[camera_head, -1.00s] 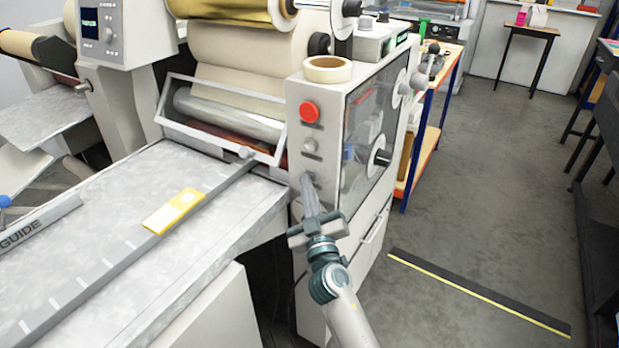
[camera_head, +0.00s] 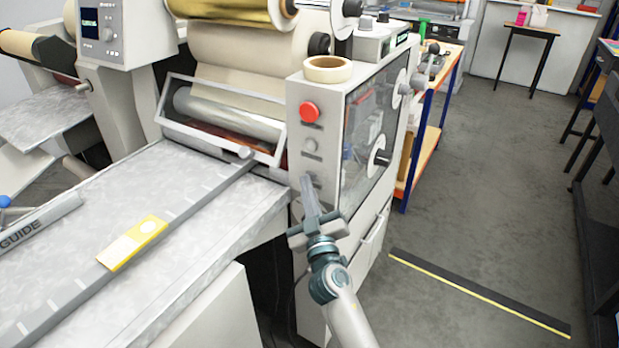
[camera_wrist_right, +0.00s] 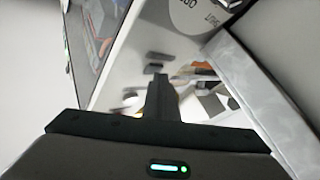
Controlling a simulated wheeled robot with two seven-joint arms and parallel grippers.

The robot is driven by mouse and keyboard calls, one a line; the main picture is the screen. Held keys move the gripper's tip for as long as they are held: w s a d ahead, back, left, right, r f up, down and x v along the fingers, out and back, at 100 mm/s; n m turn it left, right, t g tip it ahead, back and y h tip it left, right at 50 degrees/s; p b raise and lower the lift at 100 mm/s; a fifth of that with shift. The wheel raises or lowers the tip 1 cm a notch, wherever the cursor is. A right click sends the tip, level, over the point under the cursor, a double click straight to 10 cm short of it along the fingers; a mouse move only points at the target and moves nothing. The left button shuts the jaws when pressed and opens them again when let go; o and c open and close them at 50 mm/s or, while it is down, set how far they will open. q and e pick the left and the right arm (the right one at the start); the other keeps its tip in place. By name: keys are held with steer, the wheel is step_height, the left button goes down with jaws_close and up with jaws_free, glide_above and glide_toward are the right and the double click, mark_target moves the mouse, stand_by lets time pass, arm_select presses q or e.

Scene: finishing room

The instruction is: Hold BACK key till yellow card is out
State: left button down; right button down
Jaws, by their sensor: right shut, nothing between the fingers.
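The yellow card (camera_head: 133,243), with a pale area in its middle, lies flat on the grey feed table, across the ruled strip. It is clear of the rollers (camera_head: 228,113). My right gripper (camera_head: 306,182) is shut and empty. Its fingertips are at the lowest key on the machine's front panel, below the red button (camera_head: 309,112) and a grey button (camera_head: 310,145). The fingertips mostly hide that key, and I cannot tell whether they press it. The shut fingers also show in the right wrist view (camera_wrist_right: 159,82) in front of the pale panel. My left gripper is not in view.
The feed table (camera_head: 225,235) runs to the lower left, with a GUIDE bar (camera_head: 40,222) at its left. A tilted guard frame (camera_head: 222,143) stands before the rollers. A tape roll (camera_head: 327,69) sits on the machine. Open floor lies right, with a yellow-edged strip (camera_head: 480,292).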

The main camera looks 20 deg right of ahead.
steer(key=shift+s+a, duration=0.5)
steer(key=shift+a, duration=0.15)
